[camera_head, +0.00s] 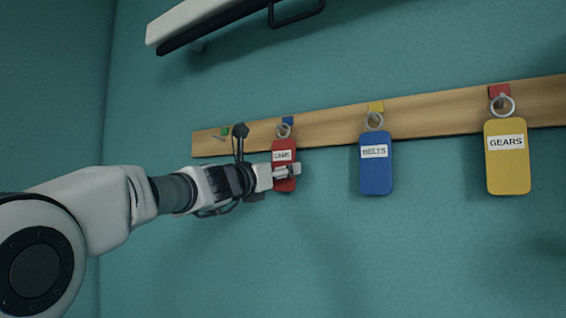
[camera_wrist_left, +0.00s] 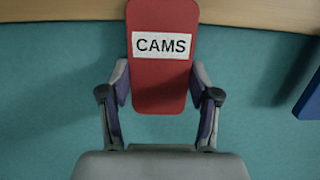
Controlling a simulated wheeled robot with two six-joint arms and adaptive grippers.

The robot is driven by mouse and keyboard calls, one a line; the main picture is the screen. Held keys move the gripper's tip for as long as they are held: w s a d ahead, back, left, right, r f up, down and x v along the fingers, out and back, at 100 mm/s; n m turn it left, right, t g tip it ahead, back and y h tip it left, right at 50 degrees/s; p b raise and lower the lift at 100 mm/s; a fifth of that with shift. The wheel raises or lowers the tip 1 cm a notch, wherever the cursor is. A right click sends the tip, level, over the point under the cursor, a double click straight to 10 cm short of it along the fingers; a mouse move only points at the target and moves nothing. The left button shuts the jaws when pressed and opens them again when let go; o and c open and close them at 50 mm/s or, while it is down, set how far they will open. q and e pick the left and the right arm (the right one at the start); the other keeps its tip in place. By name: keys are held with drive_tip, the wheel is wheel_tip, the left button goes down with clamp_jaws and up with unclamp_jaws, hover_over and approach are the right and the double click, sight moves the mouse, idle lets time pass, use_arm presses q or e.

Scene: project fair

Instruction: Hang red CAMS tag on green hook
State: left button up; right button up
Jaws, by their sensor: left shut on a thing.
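The red CAMS tag (camera_head: 284,157) hangs by its ring from the hook under the blue marker (camera_head: 287,121). My left gripper (camera_head: 286,171) is shut on the lower part of the tag. In the left wrist view the tag (camera_wrist_left: 162,80) stands upright between the two fingers of the gripper (camera_wrist_left: 160,88), its label facing the camera. The green hook (camera_head: 223,132) is at the left end of the wooden rail and looks empty. The tag's ring is out of the left wrist view. My right gripper is not in view.
The wooden rail (camera_head: 336,127) runs along the teal wall. To the right hang a blue BELTS tag (camera_head: 376,177) under a yellow marker and a yellow GEARS tag (camera_head: 508,170) under a red marker. A white shelf-like fixture (camera_head: 200,22) is above. The wall below the rail is clear.

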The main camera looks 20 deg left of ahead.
sight(282, 164)
use_arm(q)
drive_tip(key=shift+r, duration=0.25)
drive_tip(key=shift+r+b+v, duration=0.15)
drive_tip(key=shift+b+v, duration=0.3)
drive_tip(key=shift+v, duration=0.4)
drive_tip(key=shift+r+b+v, duration=0.2)
drive_tip(key=shift+b+v, duration=0.25)
drive_tip(key=shift+v, duration=0.4)
drive_tip(key=v, duration=0.2)
drive_tip(key=r+b+v, duration=0.1)
drive_tip(key=v, duration=0.1)
drive_tip(key=shift+s, duration=0.15)
drive_tip(key=shift+f, duration=0.1)
